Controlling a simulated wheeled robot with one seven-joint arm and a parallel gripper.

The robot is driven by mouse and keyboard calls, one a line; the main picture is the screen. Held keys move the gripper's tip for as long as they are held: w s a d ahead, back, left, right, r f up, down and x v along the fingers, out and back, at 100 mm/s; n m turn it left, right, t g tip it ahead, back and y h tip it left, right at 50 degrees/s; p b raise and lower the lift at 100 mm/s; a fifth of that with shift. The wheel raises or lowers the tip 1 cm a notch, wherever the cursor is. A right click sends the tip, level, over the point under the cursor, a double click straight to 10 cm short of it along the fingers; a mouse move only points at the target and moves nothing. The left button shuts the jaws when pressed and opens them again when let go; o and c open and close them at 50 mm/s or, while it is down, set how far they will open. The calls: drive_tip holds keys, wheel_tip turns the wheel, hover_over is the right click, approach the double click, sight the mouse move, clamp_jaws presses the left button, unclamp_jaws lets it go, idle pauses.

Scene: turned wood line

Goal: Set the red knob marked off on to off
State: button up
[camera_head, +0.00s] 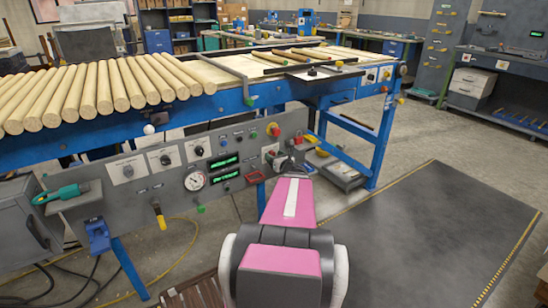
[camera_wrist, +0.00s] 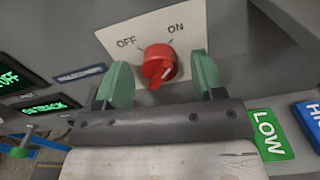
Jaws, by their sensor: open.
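The red knob (camera_wrist: 160,65) sits on a pale plate (camera_wrist: 185,30) lettered OFF on the left and ON on the right, in the wrist view. A short pale mark shows on the knob's lower right face; I cannot tell for sure which word it is set to. My gripper (camera_wrist: 162,78) is open, with one green finger to the left of the knob and one to the right. Gaps show between the fingers and the knob. In the head view my pink arm reaches to the right end of the grey panel (camera_head: 140,215), and I cannot make out this knob there.
A green LOW label (camera_wrist: 270,135) and a blue label (camera_wrist: 308,120) lie to the right of the gripper. Lit green displays (camera_wrist: 42,108) are at left. In the head view, a red-and-yellow button (camera_head: 273,129) and a gauge (camera_head: 195,181) are on the panel. A dark mat (camera_head: 420,240) lies clear at right.

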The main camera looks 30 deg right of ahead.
drive_tip(key=shift+w, duration=0.25)
drive_tip(key=c, duration=0.9)
drive_tip(key=shift+c, duration=0.2)
